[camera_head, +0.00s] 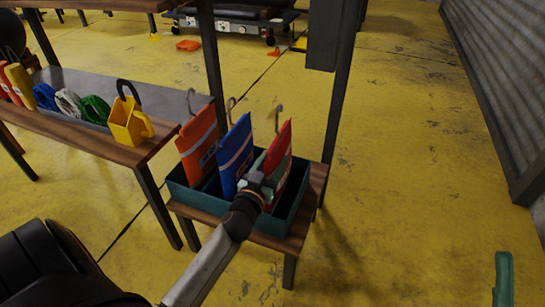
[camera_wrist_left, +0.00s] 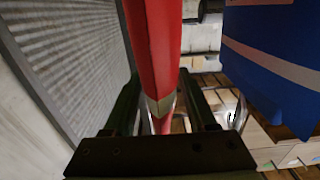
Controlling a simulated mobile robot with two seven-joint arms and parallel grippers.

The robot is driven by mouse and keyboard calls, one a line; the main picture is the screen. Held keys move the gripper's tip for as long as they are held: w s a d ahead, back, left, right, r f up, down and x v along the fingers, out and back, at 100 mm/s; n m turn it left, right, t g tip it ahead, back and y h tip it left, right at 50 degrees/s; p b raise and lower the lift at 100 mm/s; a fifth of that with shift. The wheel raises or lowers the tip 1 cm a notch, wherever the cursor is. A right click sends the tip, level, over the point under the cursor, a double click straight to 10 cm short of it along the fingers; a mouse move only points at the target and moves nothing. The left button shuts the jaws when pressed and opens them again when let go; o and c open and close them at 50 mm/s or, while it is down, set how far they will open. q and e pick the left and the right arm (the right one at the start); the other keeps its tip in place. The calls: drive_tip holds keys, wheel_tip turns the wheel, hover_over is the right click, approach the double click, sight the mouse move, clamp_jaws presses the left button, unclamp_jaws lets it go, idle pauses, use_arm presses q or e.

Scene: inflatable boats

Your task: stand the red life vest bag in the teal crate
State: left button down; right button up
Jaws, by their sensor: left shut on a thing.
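The red life vest bag (camera_head: 280,160) is upright at the right end of the teal crate (camera_head: 292,208), leaning slightly, with a grey hook above it. My left gripper (camera_head: 262,184) is shut on the red bag, reaching over the crate's near side. In the left wrist view the red bag (camera_wrist_left: 158,50) runs between the two fingers. The bag's lower end is hidden behind the gripper and the crate's wall, so I cannot tell whether it rests on the crate floor. A teal-green piece at the lower right edge looks like one finger of my right gripper (camera_head: 503,280).
A blue bag (camera_head: 235,155) and an orange bag (camera_head: 198,147) stand in the crate, left of the red one. The crate is on a small wooden table (camera_head: 296,240) beside a dark post (camera_head: 342,90). A bench (camera_head: 95,140) at left holds a yellow container (camera_head: 128,122) and coiled ropes.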

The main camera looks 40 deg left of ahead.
idle(0.3)
use_arm(q)
drive_tip(key=shift+c, duration=0.6)
unclamp_jaws()
drive_tip(key=shift+f, duration=0.1)
drive_tip(key=shift+f, duration=0.1)
